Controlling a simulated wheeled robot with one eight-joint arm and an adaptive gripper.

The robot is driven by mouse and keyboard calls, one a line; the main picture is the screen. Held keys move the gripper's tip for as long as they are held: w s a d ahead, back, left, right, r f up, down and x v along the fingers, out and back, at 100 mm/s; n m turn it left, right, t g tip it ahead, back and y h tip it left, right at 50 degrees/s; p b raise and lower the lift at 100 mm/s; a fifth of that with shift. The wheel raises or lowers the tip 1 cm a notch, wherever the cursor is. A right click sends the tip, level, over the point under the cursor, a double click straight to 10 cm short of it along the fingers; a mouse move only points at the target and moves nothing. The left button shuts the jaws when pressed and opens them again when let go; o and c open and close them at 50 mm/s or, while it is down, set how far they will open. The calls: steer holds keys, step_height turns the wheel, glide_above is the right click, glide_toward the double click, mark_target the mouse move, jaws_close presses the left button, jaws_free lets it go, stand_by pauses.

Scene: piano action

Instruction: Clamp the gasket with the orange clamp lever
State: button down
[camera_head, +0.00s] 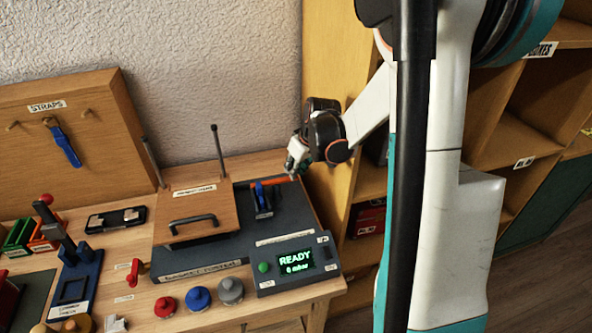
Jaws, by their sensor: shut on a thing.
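The orange clamp lever (274,182) lies nearly level at the back right of the dark grey test station (292,216). A small blue and dark clamp body (262,199) stands at the lever's left end. My gripper (294,175) reaches in from the right and is shut on the lever's right end. The fingertips are small in this view and partly cover that end. A wooden lid (197,208) with a black handle (193,222) lies flat on the station, left of the clamp. I cannot make out the gasket.
A display (295,262) reads READY, 0 mbar, beside a green button (263,267). Red, blue and grey knobs (198,298) stand in front. Two upright rods (218,155) rise behind the lid. A wooden shelf unit (520,140) is at right, partly behind my arm.

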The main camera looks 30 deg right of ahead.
steer(key=c, duration=1.5)
jaws_free()
steer(key=shift+w, duration=0.1)
steer(key=shift+o, duration=0.2)
steer(key=v, duration=1.2)
